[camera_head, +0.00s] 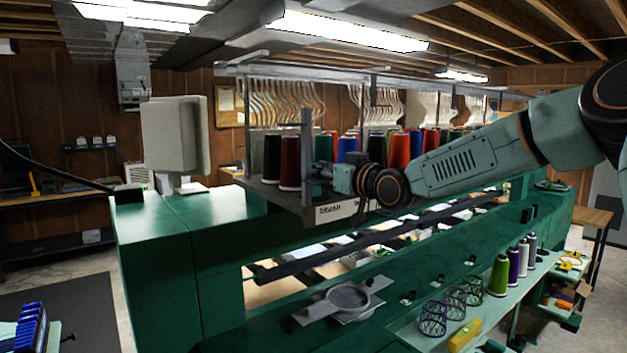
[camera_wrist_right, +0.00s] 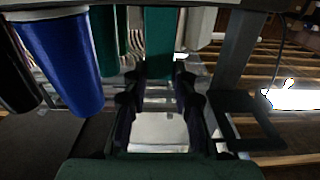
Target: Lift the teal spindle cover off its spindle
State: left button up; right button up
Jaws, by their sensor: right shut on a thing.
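The teal spindle cover (camera_wrist_right: 160,38) shows in the right wrist view as a flat-sided upright piece between the fingertips. My right gripper (camera_wrist_right: 158,78) is shut on it; its two dark fingers lie on either side. In the head view my right gripper (camera_head: 318,178) reaches in from the right to the front of the thread rack, beside a rack post. The cover is hard to make out there, and its spindle is hidden. Whether the cover still touches the spindle I cannot tell. My left gripper is not in view.
Dark and red thread cones (camera_head: 290,163) stand left of the gripper; a blue cone (camera_wrist_right: 62,60) is close by in the wrist view. A metal rack post (camera_head: 307,150) stands beside the fingers. The green machine frame (camera_head: 165,255) lies below. Small spools (camera_head: 498,275) stand lower right.

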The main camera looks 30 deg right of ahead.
jog(key=shift+f, duration=0.1)
jog(key=shift+c, duration=0.5)
jog(key=shift+r, duration=0.2)
notch_tip(320, 180, up, 18)
jog(key=p, duration=0.4)
jog(key=shift+f+p, duration=0.15)
jog(key=shift+p, duration=0.25)
jog(key=shift+r+p, duration=0.3)
jog(key=shift+r, duration=1.7)
